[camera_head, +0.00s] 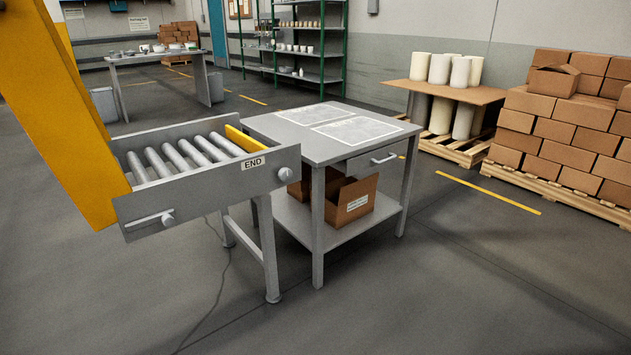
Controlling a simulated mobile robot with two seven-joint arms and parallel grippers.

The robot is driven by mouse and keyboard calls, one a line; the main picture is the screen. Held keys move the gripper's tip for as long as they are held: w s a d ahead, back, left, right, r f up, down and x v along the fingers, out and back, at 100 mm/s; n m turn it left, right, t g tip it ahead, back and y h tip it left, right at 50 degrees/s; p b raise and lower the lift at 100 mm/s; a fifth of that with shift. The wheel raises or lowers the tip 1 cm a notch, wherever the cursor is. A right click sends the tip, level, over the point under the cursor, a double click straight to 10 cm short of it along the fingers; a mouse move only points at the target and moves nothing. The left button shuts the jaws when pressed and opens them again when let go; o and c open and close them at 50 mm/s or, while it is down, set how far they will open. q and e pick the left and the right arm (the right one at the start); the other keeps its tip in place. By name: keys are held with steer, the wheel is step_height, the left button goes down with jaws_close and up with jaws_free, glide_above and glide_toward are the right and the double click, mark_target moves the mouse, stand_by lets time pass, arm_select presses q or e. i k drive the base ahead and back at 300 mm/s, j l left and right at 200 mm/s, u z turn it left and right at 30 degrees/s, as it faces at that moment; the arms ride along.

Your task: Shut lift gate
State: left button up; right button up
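A large yellow slanted piece (55,115), which looks like the lift gate, stands steeply raised at the left. Its upper part leaves the frame at the top left, so I cannot see its far end. Its lower end meets the left end of a short grey roller conveyor (205,185) marked END. A latch-like bar with a knob (160,217) is on the conveyor's near side at the left. A yellow bar (248,140) lies across the conveyor's right end. Neither of my grippers is in view.
A grey table (322,158) with two sheets on top and boxes (353,196) on its lower shelf stands close to the conveyor's right end. Stacked cartons (560,135) on a pallet are at the right. The floor (430,290) at the front right is clear.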

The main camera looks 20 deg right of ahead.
mark_target(41, 82)
steer(key=i+l, duration=0.15)
steer(key=l, duration=0.25)
steer(key=i+l+z, duration=0.1)
steer(key=l, duration=0.25)
steer(key=i+l+z, duration=0.1)
steer(key=l, duration=0.3)
steer(key=i+l, duration=0.2)
steer(key=l, duration=0.15)
steer(key=i+l+z, duration=0.1)
steer(key=l, duration=0.3)
steer(key=i+u, duration=0.1)
steer(key=u, duration=1.7)
